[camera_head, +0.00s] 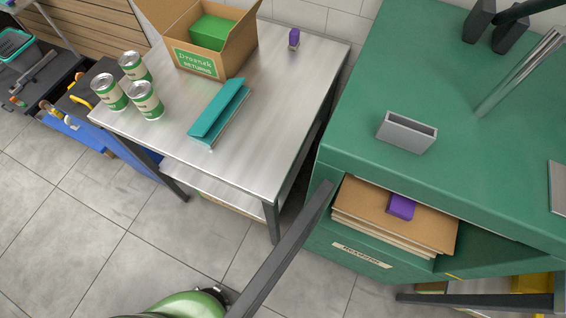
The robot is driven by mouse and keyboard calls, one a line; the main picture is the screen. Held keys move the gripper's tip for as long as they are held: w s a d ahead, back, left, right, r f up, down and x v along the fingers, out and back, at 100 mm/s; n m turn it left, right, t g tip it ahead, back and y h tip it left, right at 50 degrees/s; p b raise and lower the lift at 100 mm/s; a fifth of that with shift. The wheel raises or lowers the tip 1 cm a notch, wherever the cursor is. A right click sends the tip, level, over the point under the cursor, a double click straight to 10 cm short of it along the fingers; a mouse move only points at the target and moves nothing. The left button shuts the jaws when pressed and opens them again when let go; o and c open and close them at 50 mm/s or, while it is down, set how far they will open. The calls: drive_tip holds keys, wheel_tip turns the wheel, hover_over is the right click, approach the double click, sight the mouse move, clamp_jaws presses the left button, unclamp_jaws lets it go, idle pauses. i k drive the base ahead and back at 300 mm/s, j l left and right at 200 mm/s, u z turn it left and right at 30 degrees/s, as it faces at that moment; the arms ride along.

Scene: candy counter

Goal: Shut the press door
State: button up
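A green press-like cabinet (360,165) fills the right side. Its front compartment is open and shows a stack of brown sheets (375,212) with a purple block (401,206) on top. A label plate (361,254) sits on the front below the opening. A long dark grey bar (275,258) runs from the opening's left corner toward the bottom of the picture. It may be the swung-out door seen nearly edge-on; I cannot tell for sure. No fingers of my gripper can be made out. A rounded green and black part at the bottom edge seems to be mine.
Left of the cabinet stands a steel table (262,125) with several cans (146,100), a teal folder-like object (220,112), a returns box (207,45) and a purple item (293,38). A grey holder (406,132) stands on the cabinet top. Tiled floor (120,255) is clear at lower left.

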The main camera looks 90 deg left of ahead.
sight(249, 303)
drive_tip(key=k+j, duration=0.1)
drive_tip(key=k, duration=0.3)
drive_tip(key=k+j, duration=0.1)
drive_tip(key=k, duration=0.25)
drive_tip(key=k+u, duration=0.25)
drive_tip(key=k+j+u, duration=0.15)
drive_tip(key=u, duration=0.15)
drive_tip(key=k+l+u, duration=0.1)
drive_tip(key=l+u, duration=0.15)
drive_tip(key=u, duration=0.2)
drive_tip(key=k+l+u, duration=0.15)
drive_tip(key=u, duration=0.3)
drive_tip(key=k+l+u, duration=0.2)
drive_tip(key=u, duration=0.25)
